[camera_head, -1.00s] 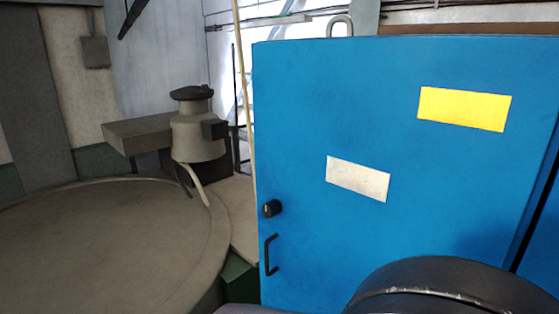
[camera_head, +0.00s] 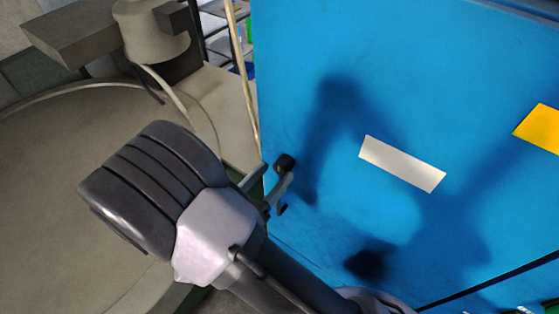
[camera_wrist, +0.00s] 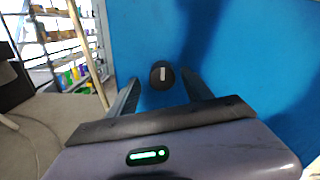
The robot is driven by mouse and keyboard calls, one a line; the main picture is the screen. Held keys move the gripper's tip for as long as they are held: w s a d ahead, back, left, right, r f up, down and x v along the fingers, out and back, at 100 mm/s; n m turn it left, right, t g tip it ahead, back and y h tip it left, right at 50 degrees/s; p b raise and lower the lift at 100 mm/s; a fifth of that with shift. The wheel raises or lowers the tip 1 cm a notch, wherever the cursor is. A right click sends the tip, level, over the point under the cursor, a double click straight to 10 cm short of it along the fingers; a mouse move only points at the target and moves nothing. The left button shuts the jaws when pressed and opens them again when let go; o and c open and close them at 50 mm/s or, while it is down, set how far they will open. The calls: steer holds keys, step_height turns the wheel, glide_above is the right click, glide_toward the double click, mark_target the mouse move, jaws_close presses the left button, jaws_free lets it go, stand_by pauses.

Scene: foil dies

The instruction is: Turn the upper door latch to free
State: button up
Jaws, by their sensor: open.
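The upper door latch is a small round black knob (camera_head: 285,162) near the left edge of the blue cabinet door (camera_head: 420,90). In the wrist view the knob (camera_wrist: 161,75) shows a pale mark that stands about upright in the picture. My gripper (camera_head: 276,173) is at the knob with its fingers open. In the wrist view the knob appears between the two fingertips, one on its left and one on its right. I cannot tell whether either finger touches it. The dark door handle (camera_head: 283,209) below is mostly hidden behind my gripper.
The door carries a white label (camera_head: 402,163) and a yellow label (camera_head: 541,128). A large round drum top (camera_head: 60,190) lies left, with a grey machine (camera_head: 150,35) behind it. A pale pole (camera_head: 240,75) stands by the door's left edge. Shelves (camera_wrist: 62,45) stand beyond.

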mark_target(279, 170)
steer(key=x, duration=0.3)
steer(key=shift+s+d+r, duration=0.15)
steer(key=shift+s+d, duration=0.05)
steer(key=shift+d, duration=0.05)
steer(key=shift+w, duration=0.25)
jaws_close()
